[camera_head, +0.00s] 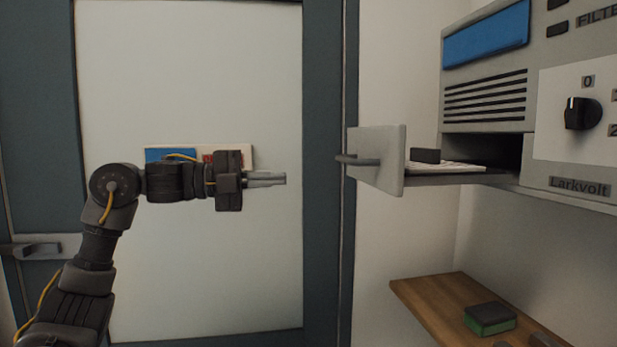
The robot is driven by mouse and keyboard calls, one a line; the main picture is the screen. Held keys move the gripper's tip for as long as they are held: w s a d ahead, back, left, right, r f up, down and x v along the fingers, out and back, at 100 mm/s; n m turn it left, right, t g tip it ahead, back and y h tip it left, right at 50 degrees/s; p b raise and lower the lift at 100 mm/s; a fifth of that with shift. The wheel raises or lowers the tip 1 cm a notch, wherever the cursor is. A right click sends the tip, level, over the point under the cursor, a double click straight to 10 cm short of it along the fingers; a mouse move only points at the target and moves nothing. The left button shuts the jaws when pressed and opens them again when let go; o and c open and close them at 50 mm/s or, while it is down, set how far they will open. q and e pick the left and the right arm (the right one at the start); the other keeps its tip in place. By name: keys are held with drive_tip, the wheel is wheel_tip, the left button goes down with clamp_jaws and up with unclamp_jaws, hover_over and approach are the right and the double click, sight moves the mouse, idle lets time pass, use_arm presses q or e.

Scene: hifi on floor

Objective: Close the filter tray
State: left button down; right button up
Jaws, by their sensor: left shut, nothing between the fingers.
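The filter tray (391,148) sticks out to the left from the grey machine (485,52) at the right. Its grey front panel has a dark bar handle (362,161). A white pad (450,168) and a dark block (425,156) lie in the tray, and a dark slot opens behind it. My left gripper (284,179) is shut and empty, pointing right. In the picture it is left of the handle and slightly below it, with a gap between. My right gripper is not in view.
A wooden shelf (432,296) below the tray holds a green and dark sponge-like block (489,318). A black dial (582,113) is on the machine's front. A pale door (200,270) with a dark frame stands behind my left arm.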

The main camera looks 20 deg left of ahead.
use_arm(q)
drive_tip(key=p, duration=0.6)
approach(354, 177)
drive_tip(key=x, duration=0.5)
drive_tip(key=shift+w+d+r, duration=0.15)
drive_tip(key=shift+r, duration=0.05)
drive_tip(key=shift+w+d+f, duration=0.1)
drive_tip(key=shift+w+d, duration=0.2)
drive_tip(key=shift+d, duration=0.2)
drive_tip(key=shift+w+d+f, duration=0.1)
